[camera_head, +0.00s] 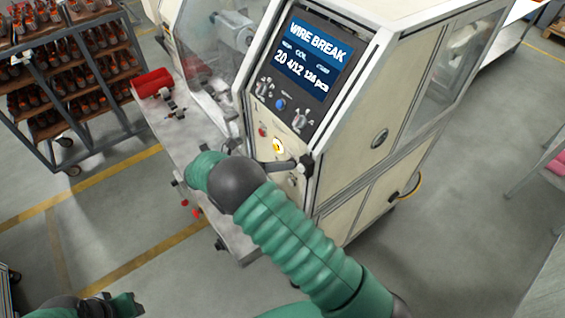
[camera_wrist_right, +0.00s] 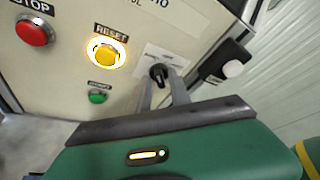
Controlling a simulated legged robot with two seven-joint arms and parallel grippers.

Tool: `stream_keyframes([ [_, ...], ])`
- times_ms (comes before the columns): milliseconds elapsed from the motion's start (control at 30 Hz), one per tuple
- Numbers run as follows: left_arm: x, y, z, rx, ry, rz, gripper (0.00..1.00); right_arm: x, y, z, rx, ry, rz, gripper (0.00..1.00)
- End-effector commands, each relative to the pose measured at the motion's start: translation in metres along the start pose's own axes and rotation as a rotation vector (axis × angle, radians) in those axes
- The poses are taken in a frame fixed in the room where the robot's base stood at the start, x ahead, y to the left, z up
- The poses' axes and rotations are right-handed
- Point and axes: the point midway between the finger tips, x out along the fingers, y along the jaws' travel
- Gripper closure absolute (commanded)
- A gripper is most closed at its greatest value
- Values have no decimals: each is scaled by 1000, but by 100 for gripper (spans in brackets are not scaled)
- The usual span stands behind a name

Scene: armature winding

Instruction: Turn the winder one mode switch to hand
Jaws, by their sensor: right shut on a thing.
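The winder one machine (camera_head: 345,120) stands in the middle of the head view, its screen (camera_head: 310,57) reading WIRE BREAK. In the right wrist view, the mode switch (camera_wrist_right: 159,71) is a small black knob on a white label plate, right of the lit yellow RESET button (camera_wrist_right: 106,54). My right gripper (camera_wrist_right: 161,82) is shut on this knob, one grey finger on each side. The label's words are too small to read, so the knob's setting is unclear. In the head view my right arm covers part of the lower panel. My left gripper (camera_head: 125,305) is at the bottom left, away from the machine.
A red STOP button (camera_wrist_right: 33,32) and a green button (camera_wrist_right: 97,96) are near the switch. A black fitting with a white knob (camera_wrist_right: 233,69) sits at the panel's right edge. A trolley with shelves of parts (camera_head: 70,70) stands at the left; open floor lies right.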

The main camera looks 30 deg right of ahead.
Motion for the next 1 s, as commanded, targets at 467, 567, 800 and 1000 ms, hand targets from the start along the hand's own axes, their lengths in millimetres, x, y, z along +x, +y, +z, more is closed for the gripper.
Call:
stream_keyframes([
  [467,-3,0,-1,0,0,0,64,-1,2,2,-89,-4,-32,100],
  [567,-3,0,-1,0,0,0,64,-1,2,2,-89,-4,-32,100],
  [800,-3,0,-1,0,0,0,64,-1,2,2,-88,-4,-32,69],
  [1000,-3,0,-1,0,0,0,64,0,1,1,-88,-2,-34,67],
])
